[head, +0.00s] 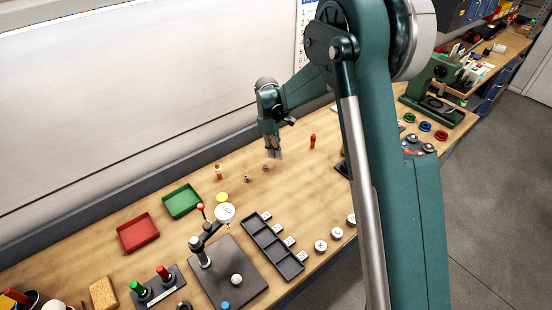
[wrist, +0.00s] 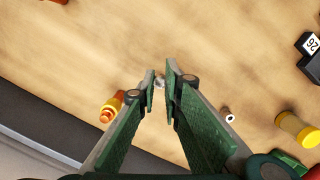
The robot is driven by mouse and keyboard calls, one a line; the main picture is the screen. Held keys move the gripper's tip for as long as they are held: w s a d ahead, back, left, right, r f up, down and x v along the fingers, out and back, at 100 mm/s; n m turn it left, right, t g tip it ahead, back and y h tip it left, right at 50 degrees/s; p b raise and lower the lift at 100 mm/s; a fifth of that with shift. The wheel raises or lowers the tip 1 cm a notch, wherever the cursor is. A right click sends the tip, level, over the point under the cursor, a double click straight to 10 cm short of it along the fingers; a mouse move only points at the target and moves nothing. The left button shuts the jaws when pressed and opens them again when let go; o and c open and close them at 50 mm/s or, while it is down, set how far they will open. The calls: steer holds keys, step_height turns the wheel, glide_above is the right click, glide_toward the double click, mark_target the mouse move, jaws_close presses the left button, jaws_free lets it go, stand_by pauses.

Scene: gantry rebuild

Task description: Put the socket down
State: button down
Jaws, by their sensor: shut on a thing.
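My gripper (head: 275,155) points down above the bench at mid-depth. In the wrist view my gripper (wrist: 161,78) has its two green fingers close together, shut on a small silver socket (wrist: 160,83) at the tips. The fingers hide most of it. I cannot tell whether it touches the bench. In the head view a small metal piece (head: 266,167) shows just left of and below the fingertips. Another small metal piece (head: 246,179) stands further left. A small ring-topped piece (wrist: 230,117) stands right of the fingers in the wrist view.
A white-and-orange bottle (head: 218,172) and an orange item (head: 313,141) stand either side of my gripper. A green tray (head: 183,201), a red tray (head: 138,233) and a black compartment tray (head: 271,247) lie left and in front. Bare wood surrounds the fingertips.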

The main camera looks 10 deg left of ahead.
mark_target(277, 164)
steer(key=shift+f, duration=0.1)
steer(key=shift+f, duration=1.75)
steer(key=shift+f, duration=0.2)
steer(key=c, duration=2.5)
jaws_free()
steer(key=shift+r, duration=0.2)
step_height(277, 164, up, 12)
steer(key=a, duration=0.1)
steer(key=shift+w+a, duration=0.2)
